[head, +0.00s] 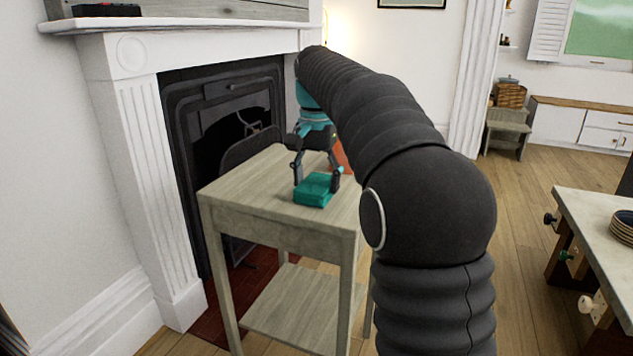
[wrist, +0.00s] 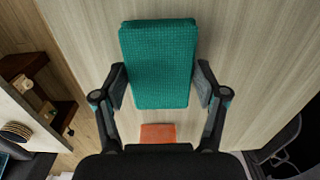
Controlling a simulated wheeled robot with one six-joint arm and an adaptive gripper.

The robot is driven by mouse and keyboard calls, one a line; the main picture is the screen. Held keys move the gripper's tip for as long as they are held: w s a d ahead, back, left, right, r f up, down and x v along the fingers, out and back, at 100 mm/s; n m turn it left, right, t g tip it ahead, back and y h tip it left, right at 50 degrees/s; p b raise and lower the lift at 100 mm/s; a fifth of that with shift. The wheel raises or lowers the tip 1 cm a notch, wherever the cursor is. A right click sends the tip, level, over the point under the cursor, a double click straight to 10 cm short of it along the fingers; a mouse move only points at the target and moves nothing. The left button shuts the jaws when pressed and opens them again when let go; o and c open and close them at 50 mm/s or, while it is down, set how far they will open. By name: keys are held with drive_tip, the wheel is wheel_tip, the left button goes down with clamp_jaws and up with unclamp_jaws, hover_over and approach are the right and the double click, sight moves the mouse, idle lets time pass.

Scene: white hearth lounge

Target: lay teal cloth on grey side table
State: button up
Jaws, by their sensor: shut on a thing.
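The teal cloth (head: 313,190) is a folded rectangular block at the grey side table's top, near its front edge. It also shows in the wrist view (wrist: 159,62) between my fingers. My gripper (head: 317,178) points down and is shut on the cloth, with one finger against each long side (wrist: 159,85). The grey side table (head: 250,185) has a wooden top and a lower shelf, and stands before the fireplace. Its top also fills much of the wrist view (wrist: 250,50). I cannot tell whether the cloth's underside touches the tabletop.
An orange-red item (head: 341,157) lies on the tabletop behind my gripper, and shows in the wrist view (wrist: 158,133). The white fireplace (head: 130,150) is close on the left. A pale table (head: 590,215) with stacked plates (head: 626,228) stands at right. Open floor lies between.

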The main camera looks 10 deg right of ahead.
sight(316, 183)
drive_tip(key=o, duration=1.2)
drive_tip(key=shift+f, duration=0.1)
drive_tip(key=shift+o, duration=0.2)
wheel_tip(316, 183, up, 12)
drive_tip(key=p, duration=0.4)
drive_tip(key=shift+p, duration=0.35)
